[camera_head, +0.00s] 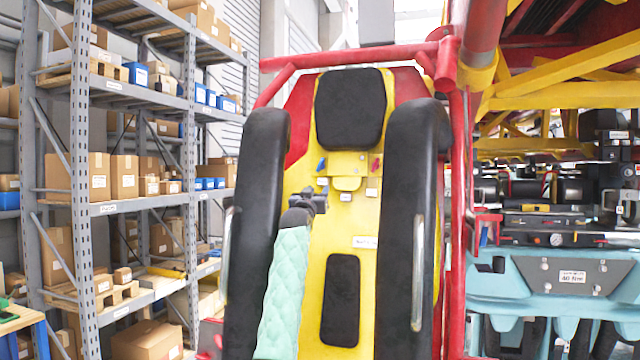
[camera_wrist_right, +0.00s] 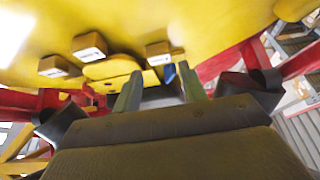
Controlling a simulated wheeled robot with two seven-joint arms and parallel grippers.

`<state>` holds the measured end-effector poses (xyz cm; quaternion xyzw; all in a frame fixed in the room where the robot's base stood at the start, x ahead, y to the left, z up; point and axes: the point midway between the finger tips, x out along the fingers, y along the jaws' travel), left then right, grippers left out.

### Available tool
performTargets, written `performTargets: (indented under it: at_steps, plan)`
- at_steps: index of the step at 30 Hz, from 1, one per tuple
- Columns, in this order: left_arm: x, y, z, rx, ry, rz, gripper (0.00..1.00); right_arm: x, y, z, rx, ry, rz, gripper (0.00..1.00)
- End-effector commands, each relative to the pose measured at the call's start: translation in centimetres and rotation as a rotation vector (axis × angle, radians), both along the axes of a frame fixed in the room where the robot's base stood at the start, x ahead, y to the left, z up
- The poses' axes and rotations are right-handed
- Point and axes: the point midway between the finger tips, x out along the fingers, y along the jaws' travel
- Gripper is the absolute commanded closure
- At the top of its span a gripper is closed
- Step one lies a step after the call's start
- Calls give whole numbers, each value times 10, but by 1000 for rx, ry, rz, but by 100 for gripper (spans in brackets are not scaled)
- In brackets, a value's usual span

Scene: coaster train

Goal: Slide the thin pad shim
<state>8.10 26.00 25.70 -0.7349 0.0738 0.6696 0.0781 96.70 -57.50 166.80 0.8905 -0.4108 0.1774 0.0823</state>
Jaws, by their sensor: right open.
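My right gripper (camera_head: 308,196) reaches up in front of the yellow seat back (camera_head: 310,255), on an arm with a pale teal quilted cover. In the right wrist view its two fingers (camera_wrist_right: 160,92) stand apart, with a dark blue shape behind the gap. A blue tab (camera_head: 321,164) and a red tab (camera_head: 375,166) sit on the yellow panel below the black headrest (camera_head: 350,108). A rounded yellow piece (camera_head: 347,183) lies between them, with small white-labelled blocks (camera_head: 372,187) around it. I cannot tell which piece is the thin pad shim. My left gripper is out of view.
Black shoulder restraints (camera_head: 412,170) flank the seat on both sides. A red tube frame (camera_head: 458,220) stands at the right. Grey shelves (camera_head: 150,100) with boxes stand at the left. A pale blue machine body (camera_head: 540,285) is at the right.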

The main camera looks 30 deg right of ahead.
Motion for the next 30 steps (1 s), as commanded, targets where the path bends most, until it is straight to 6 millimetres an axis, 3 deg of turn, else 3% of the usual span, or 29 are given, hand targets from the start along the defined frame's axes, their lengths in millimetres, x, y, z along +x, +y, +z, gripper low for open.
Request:
performTargets:
  at_steps: [2,9,24,25,30]
  plan:
    - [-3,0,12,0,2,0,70,6,-8,10,0,1,-1,58]
    - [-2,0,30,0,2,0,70,24,-28,18,1,2,0,58]
    - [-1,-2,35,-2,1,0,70,31,-36,19,1,0,0,58]
    - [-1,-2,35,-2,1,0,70,31,-36,19,1,0,0,60]
    - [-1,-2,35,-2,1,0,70,31,-36,19,1,0,1,94]
